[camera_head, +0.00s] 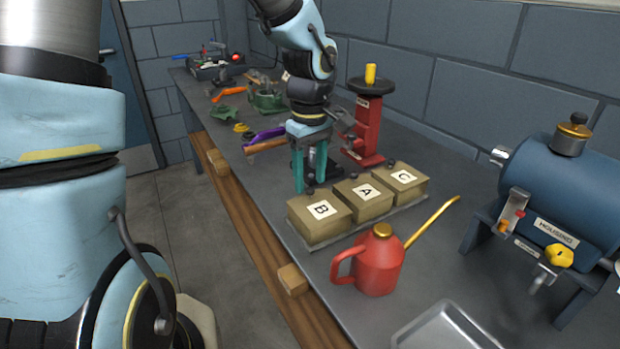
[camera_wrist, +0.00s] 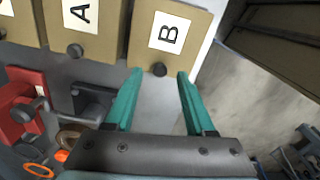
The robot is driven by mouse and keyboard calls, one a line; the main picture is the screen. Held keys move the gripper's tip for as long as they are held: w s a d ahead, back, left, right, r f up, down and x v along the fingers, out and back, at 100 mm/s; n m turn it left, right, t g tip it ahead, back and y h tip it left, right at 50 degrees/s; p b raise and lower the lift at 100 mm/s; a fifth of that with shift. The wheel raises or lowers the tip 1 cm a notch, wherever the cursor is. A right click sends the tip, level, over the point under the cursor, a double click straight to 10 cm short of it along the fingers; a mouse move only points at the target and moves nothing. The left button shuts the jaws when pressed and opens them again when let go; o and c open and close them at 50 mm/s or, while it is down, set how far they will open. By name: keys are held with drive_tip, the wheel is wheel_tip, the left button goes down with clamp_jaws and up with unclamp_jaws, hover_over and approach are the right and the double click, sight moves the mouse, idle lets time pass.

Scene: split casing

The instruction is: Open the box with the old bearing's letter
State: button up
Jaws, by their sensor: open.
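Three closed tan boxes stand in a row on a grey tray (camera_head: 318,243) on the bench. In the head view they are box B (camera_head: 321,212), box A (camera_head: 364,194) and box C (camera_head: 403,177). In the wrist view, box B (camera_wrist: 172,32) lies straight ahead of my gripper, with its dark round knob (camera_wrist: 159,69) between and just beyond the fingertips. Box A (camera_wrist: 80,15) and its knob (camera_wrist: 75,50) are to the left. My gripper (camera_wrist: 157,74) is open and empty; its teal fingers (camera_head: 310,170) point down behind box B in the head view. No old bearing is clearly visible.
A red oil can (camera_head: 375,262) stands in front of the boxes. A red press (camera_head: 367,125) is behind them. A blue housing (camera_head: 565,190) is at right, a metal tray (camera_head: 445,328) at front. Tools and a green vise (camera_head: 267,100) lie farther along the bench.

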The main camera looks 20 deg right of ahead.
drive_tip(key=shift+f, duration=0.7)
clamp_jaws()
idle(1.0)
